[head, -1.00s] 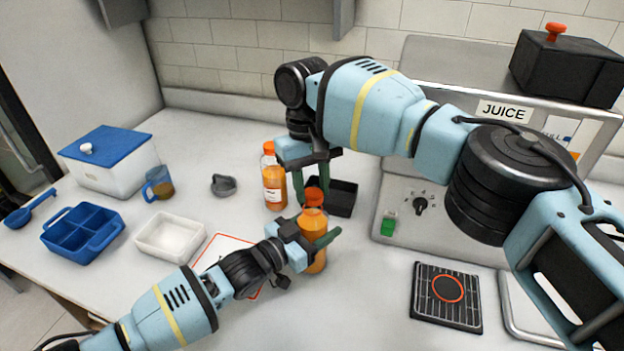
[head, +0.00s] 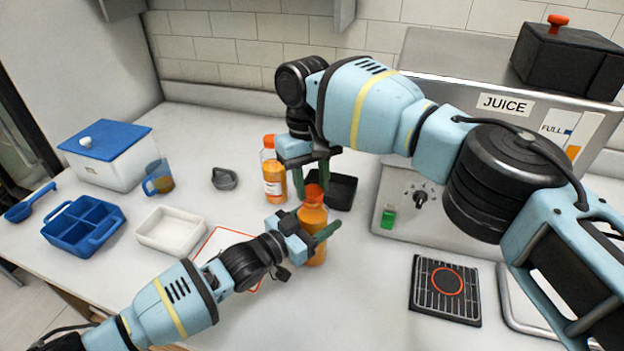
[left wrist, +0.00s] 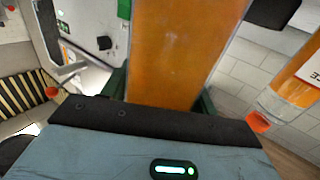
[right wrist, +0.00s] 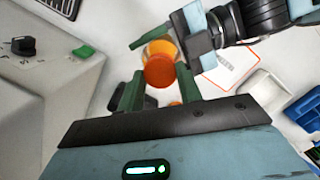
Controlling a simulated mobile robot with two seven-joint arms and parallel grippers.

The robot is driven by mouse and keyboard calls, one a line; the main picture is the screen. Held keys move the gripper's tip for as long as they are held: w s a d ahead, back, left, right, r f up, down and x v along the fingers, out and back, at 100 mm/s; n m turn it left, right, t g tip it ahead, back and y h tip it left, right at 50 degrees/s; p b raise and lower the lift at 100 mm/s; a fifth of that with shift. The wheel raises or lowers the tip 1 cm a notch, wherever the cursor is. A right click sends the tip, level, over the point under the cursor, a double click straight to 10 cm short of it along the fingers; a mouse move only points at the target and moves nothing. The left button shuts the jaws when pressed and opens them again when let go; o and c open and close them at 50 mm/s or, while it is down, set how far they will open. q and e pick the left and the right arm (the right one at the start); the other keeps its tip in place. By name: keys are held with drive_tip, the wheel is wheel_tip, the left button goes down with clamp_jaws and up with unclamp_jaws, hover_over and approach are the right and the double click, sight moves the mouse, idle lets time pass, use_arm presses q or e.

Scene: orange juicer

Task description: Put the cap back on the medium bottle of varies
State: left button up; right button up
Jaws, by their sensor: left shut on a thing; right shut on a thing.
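The medium bottle (head: 313,222) of orange juice stands upright on the counter. My left gripper (head: 312,239) is shut around its body, and the orange body (left wrist: 175,55) fills the middle of the left wrist view. An orange cap (head: 313,193) sits directly at the bottle's mouth in the head view. My right gripper (head: 312,184) is shut on the cap from above, and the cap (right wrist: 160,70) shows between its green fingers in the right wrist view. I cannot tell whether the cap is fully seated.
A second capped bottle (head: 273,175) stands behind to the left, close to my right gripper. A black tray (head: 342,191) lies behind the medium bottle. The juicer (head: 400,205) is at the right. A white tray (head: 171,240) and blue divided tray (head: 82,240) lie left.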

drive_tip(key=shift+f, duration=0.3)
use_arm(q)
clamp_jaws()
use_arm(e)
drive_tip(key=shift+m, duration=1.6)
drive_tip(key=o, duration=1)
drive_tip(key=shift+c, duration=0.2)
drive_tip(key=shift+r, duration=2.3)
drive_tip(key=shift+c, duration=0.5)
